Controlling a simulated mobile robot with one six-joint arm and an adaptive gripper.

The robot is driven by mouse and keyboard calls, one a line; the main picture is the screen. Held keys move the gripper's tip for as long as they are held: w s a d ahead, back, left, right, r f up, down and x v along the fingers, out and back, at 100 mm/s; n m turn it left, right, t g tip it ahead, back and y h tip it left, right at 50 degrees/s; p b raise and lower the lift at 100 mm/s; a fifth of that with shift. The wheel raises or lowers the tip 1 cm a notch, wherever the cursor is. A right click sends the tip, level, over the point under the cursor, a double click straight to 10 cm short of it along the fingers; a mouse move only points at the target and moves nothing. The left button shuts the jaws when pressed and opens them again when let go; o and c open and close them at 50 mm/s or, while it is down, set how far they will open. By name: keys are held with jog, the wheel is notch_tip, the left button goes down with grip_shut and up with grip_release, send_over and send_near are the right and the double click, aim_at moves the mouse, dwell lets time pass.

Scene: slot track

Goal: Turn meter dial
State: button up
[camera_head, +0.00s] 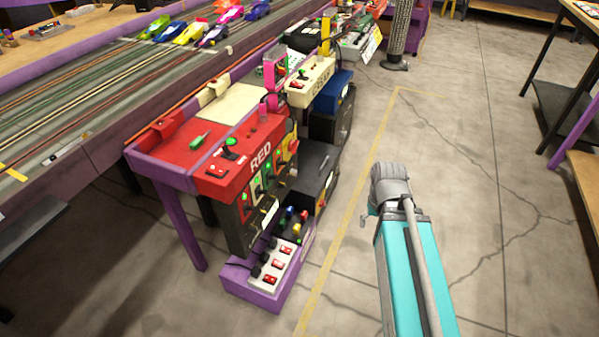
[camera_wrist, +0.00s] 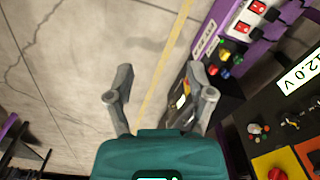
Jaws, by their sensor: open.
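My gripper (camera_wrist: 161,88) is open and empty in the wrist view, its two grey fingers spread over the floor. In the head view my teal arm reaches up from the bottom, right of the red station (camera_head: 224,168); the fingers cannot be made out there. The station's dark lower panel (camera_head: 236,229) bears a small white display (camera_head: 270,213). In the wrist view a "12.0 V" display (camera_wrist: 298,72) sits on a dark panel at the right, with small metal knobs (camera_wrist: 290,122) beside it. I cannot tell which part is the meter dial.
A power strip (camera_head: 271,267) with red switches lies on a low purple shelf (camera_head: 243,282). A dark box (camera_head: 318,167) stands behind the station. The slot track (camera_head: 85,110) with several toy cars runs at the left. Cracked floor (camera_head: 455,175) with a yellow line is clear around my arm.

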jog(key=w+a+n+t+y, duration=0.1)
jog(key=w+a+n+y, duration=0.3)
jog(key=w+a+n, duration=0.45)
jog(key=n+t+y+b, duration=0.1)
jog(key=n+t+y, duration=0.1)
jog(key=n+y, duration=0.25)
send_near(296, 172)
jog(key=shift+n, duration=0.4)
jog(key=shift+v, duration=2.15)
jog(key=shift+a, duration=0.1)
jog(key=b+x, duration=0.8)
jog(key=x, duration=0.3)
jog(key=shift+f, duration=0.1)
jog(key=shift+b+x, duration=1.05)
jog(key=shift+x, duration=0.2)
